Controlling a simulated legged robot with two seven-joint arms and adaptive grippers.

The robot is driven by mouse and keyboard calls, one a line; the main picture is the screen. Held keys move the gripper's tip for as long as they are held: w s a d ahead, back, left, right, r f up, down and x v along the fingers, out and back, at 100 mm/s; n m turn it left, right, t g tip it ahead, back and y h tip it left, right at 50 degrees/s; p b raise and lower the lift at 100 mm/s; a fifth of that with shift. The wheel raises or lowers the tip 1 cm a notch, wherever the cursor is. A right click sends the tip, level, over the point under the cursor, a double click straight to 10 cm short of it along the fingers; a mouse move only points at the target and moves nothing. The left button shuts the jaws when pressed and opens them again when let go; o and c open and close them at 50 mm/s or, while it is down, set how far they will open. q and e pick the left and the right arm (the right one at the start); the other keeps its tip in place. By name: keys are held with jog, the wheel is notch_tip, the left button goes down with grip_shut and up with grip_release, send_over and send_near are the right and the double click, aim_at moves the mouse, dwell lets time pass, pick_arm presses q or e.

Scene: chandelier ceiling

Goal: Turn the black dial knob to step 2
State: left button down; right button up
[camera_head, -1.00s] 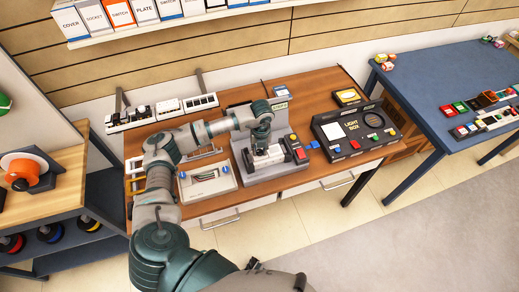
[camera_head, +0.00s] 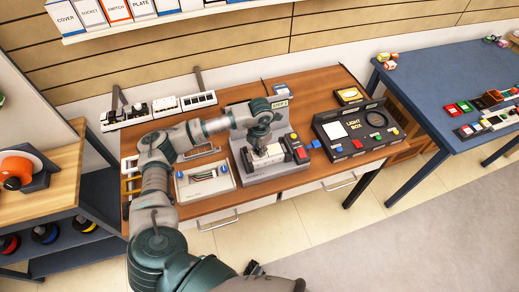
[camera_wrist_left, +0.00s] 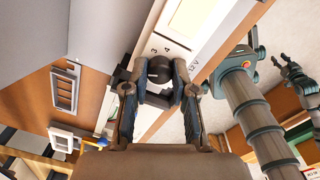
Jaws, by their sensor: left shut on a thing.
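A grey test station with an upright back panel (camera_head: 238,118) stands in the middle of the wooden bench. My left gripper (camera_head: 258,146) is over its base and hides the dial in the head view. In the left wrist view the black dial knob (camera_wrist_left: 155,70) sits between the two fingers of the left gripper (camera_wrist_left: 160,80), which is shut on it. The numbers 3 and 4 (camera_wrist_left: 161,46) are printed beside the knob, with a "12 V" mark to the right. A small sign (camera_head: 280,104) on the panel seems to read "STEP 2". The knob's pointer is not clear to me.
A black light box (camera_head: 350,130) stands to the right of the station. A white device with blue knobs (camera_head: 205,182) is to the left. Strips of sockets (camera_head: 150,112) lie behind. Red and blue blocks (camera_head: 302,155) sit at the station's right edge. A blue table (camera_head: 440,75) is farther right.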

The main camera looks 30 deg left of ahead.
pick_arm(q)
jog(key=shift+s+f+m+b, duration=0.1)
jog(key=shift+m+b, duration=0.55)
jog(key=shift+m, duration=1.55)
pick_arm(e)
jog(key=shift+w+a+r, duration=0.15)
jog(key=shift+w+r, duration=0.35)
jog(key=shift+w, duration=0.4)
jog(key=shift+w+a+r, duration=0.15)
jog(key=shift+w+r, duration=0.3)
jog(key=shift+w, duration=0.4)
jog(key=shift+w+r, duration=0.1)
jog(key=shift+w, duration=0.05)
pick_arm(q)
jog(key=c, duration=0.9)
grip_release()
jog(key=shift+r, duration=0.3)
notch_tip(320, 180, up, 11)
jog(key=shift+r, duration=0.2)
